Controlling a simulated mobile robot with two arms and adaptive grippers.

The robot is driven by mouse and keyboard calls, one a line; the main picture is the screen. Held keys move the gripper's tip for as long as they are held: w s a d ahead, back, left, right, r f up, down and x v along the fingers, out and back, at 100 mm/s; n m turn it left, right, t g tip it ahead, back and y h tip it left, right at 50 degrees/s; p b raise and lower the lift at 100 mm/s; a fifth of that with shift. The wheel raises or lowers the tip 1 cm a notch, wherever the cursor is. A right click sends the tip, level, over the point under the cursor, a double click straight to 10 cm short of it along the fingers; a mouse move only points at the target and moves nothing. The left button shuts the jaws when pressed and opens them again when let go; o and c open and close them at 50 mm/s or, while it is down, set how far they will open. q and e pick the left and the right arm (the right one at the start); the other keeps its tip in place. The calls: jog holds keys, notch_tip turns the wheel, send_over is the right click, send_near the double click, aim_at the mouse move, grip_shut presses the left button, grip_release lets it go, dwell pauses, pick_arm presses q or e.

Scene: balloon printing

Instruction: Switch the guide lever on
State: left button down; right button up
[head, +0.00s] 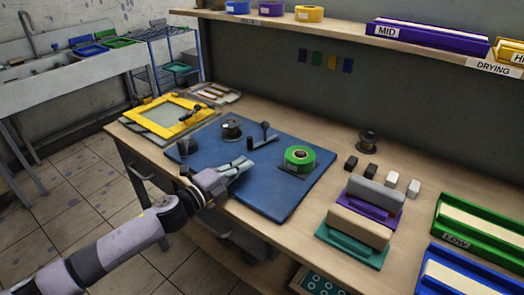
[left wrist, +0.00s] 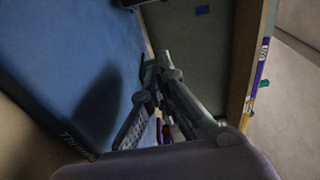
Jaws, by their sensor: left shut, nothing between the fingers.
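A blue mat (head: 290,200) lies on the wooden workbench. A dark lever with a round knob (head: 265,127) stands near the mat's back edge, between a dark spool and a green roll. Another dark knobbed part (head: 184,148) stands at the mat's left corner. No label shows which one is the guide lever. My left gripper (head: 247,162) is low over the mat, in front of the back lever and left of the green roll. Its fingers are shut and empty. In the left wrist view, the fingers (left wrist: 149,66) show beside the blue mat; no lever is clear there. My right gripper is not in view.
A green roll (head: 299,158) sits on the mat's right side, and a dark spool (head: 231,130) at its back. A yellow frame (head: 175,115) lies to the left. Purple and green holders with blocks (head: 359,216) stand to the right. A shelf (head: 345,33) runs above.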

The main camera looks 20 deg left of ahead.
pick_arm(q)
jog(key=shift+d+f, duration=0.1)
jog(key=shift+f, duration=0.05)
jog(key=shift+w+d, duration=0.15)
jog(key=shift+w, duration=0.3)
jog(key=p+x, duration=0.1)
jog(key=x, duration=0.8)
jog(key=shift+d+p, duration=0.1)
jog(key=shift+p, duration=0.2)
jog(key=a, duration=0.3)
jog(key=shift+w+a, duration=0.1)
jog(key=shift+w, duration=0.15)
jog(key=shift+a, duration=0.45)
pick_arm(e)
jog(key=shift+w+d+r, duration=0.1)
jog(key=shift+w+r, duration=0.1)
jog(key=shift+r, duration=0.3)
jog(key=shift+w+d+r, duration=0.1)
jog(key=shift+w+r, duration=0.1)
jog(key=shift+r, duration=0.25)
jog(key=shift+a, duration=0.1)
